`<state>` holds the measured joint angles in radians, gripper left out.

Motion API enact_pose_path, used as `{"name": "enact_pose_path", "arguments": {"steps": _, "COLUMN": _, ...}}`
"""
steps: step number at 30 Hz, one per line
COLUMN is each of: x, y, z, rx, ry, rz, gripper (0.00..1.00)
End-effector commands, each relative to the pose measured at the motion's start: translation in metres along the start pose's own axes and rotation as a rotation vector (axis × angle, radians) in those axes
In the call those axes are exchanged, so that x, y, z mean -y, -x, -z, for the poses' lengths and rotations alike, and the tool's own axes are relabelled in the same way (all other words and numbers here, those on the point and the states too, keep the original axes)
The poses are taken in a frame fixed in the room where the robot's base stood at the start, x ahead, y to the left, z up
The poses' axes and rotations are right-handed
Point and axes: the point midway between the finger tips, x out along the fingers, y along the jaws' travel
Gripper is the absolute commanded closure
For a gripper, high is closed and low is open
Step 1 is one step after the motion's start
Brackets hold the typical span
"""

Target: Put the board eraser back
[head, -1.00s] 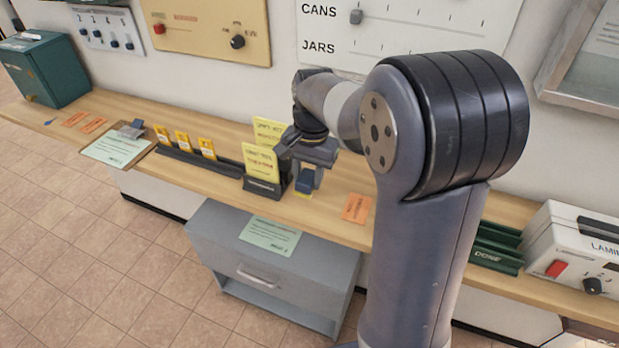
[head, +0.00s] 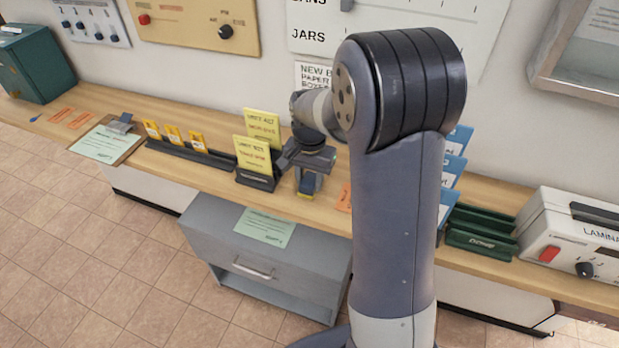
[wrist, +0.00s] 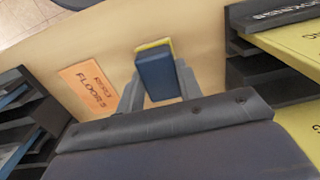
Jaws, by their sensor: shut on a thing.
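My gripper (head: 309,180) is shut on a dark blue block, the board eraser (wrist: 157,76). It is over the wooden counter (wrist: 120,30), just right of a black rack with yellow cards. The eraser's blue top shows between the fingers in the wrist view. A yellow strip (wrist: 154,44) shows at its far edge; I cannot tell whether it is the eraser's underside or a mark on the counter. I cannot tell whether the eraser touches the counter.
The black rack (head: 256,182) holds upright yellow cards (head: 252,154). An orange label (wrist: 88,88) lies on the counter near the gripper. Blue cards (head: 455,168) and a green tray (head: 482,238) stand further right. A grey drawer cabinet (head: 225,262) is below the counter's front edge.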

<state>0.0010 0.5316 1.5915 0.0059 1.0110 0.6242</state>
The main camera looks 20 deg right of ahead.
Motion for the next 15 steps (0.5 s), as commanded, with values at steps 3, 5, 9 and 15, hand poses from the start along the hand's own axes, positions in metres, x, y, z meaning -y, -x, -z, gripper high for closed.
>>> {"name": "enact_pose_path", "arguments": {"steps": 3, "x": -0.0009, "y": -0.0022, "z": -0.0014, "rx": 0.006, "ry": -0.001, "rz": -0.003, "gripper": 0.91}}
{"name": "enact_pose_path", "arguments": {"steps": 5, "x": -0.001, "y": -0.0025, "z": -0.0015, "rx": 0.006, "ry": -0.001, "rz": -0.004, "gripper": 0.63}}
{"name": "enact_pose_path", "arguments": {"steps": 9, "x": -0.0012, "y": -0.0026, "z": -0.0016, "rx": 0.007, "ry": -0.001, "rz": -0.004, "gripper": 0.51}}
{"name": "enact_pose_path", "arguments": {"steps": 15, "x": -0.0014, "y": -0.0026, "z": -0.0016, "rx": 0.007, "ry": -0.001, "rz": -0.005, "gripper": 0.41}}
